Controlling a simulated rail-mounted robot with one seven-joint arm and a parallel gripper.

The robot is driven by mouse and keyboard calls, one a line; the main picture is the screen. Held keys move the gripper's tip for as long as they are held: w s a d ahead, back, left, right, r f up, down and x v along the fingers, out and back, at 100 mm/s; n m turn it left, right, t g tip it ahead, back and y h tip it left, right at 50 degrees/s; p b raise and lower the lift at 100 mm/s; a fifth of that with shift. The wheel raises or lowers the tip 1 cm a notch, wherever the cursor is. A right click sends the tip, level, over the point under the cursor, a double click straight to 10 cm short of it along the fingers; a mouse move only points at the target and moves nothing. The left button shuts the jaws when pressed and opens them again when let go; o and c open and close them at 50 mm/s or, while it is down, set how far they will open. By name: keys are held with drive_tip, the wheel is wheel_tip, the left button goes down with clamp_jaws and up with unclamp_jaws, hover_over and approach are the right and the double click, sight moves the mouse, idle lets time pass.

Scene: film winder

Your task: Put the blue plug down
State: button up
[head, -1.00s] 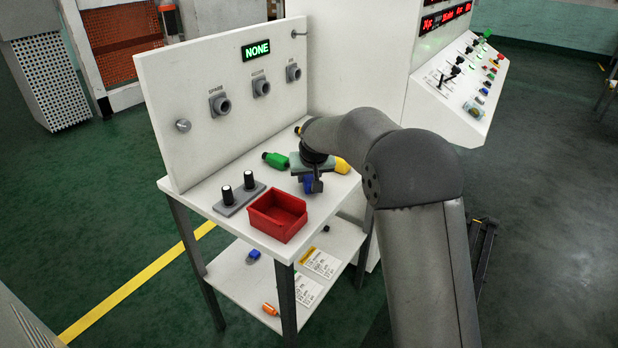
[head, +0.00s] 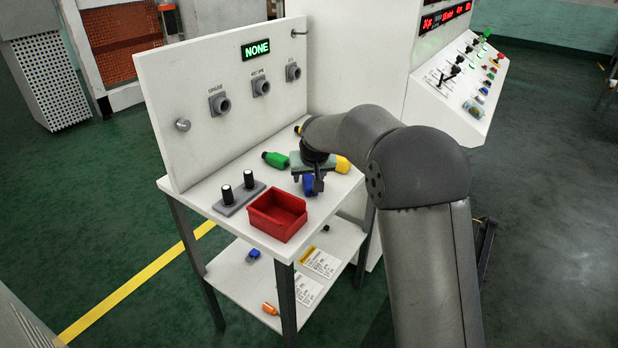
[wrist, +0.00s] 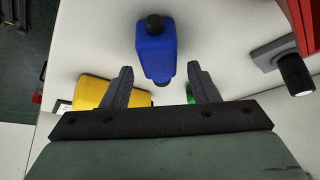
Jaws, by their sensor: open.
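The blue plug (wrist: 156,50) lies on the white table top, between and just beyond the fingertips of my gripper (wrist: 160,80) in the wrist view. The jaws are open, with a gap on each side of the plug. In the head view the blue plug (head: 308,185) shows partly behind my gripper (head: 311,186), which is low over the table's right part. I cannot tell the exact height of the fingers above the table.
A yellow plug (head: 343,164) and a green plug (head: 275,160) lie close by. A red bin (head: 277,215) and a grey base with two black knobs (head: 238,194) stand to the left. A panel with sockets (head: 222,102) rises behind. The lower shelf (head: 237,279) holds small parts.

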drive_tip(key=v, duration=1)
drive_tip(key=shift+s+r, duration=0.2)
drive_tip(key=s+d+f+m+g, duration=0.1)
drive_tip(key=s+d, duration=0.5)
drive_tip(key=s, duration=0.6)
drive_tip(key=s+d+f+m+g+h, duration=0.1)
drive_tip(key=s+d+f, duration=0.5)
drive_tip(key=s, duration=0.7)
drive_tip(key=s+d+f+g, duration=0.3)
drive_tip(key=s+d, duration=0.3)
drive_tip(key=s, duration=0.6)
drive_tip(key=shift+s+f+m+g+h, duration=0.25)
drive_tip(key=shift+f+m+g+h, duration=0.05)
drive_tip(key=shift+f+m, duration=0.1)
